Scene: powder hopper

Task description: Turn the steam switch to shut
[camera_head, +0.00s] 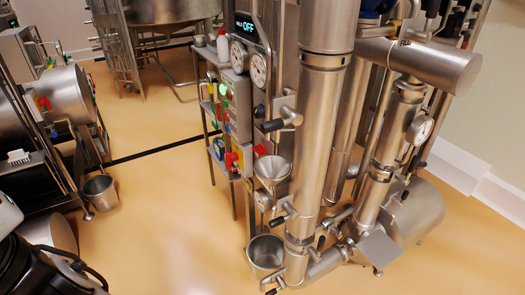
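A grey control panel (238,108) stands upright left of the tall steel columns. It carries small red, green, blue and yellow controls. A red knob (232,160) sits on a lower box, and another red part (260,150) is to its right. I cannot tell which control is the steam switch, as labels are too small to read. A dark display (247,27) above the panel reads "OFF". Black and white parts at the lower left appear to be my arm. My gripper's fingers are not in view.
Tall steel pipes (322,120) rise on the right. Another machine (62,92) and a small bucket (101,192) are at left. The yellow floor (165,225) between them is clear.

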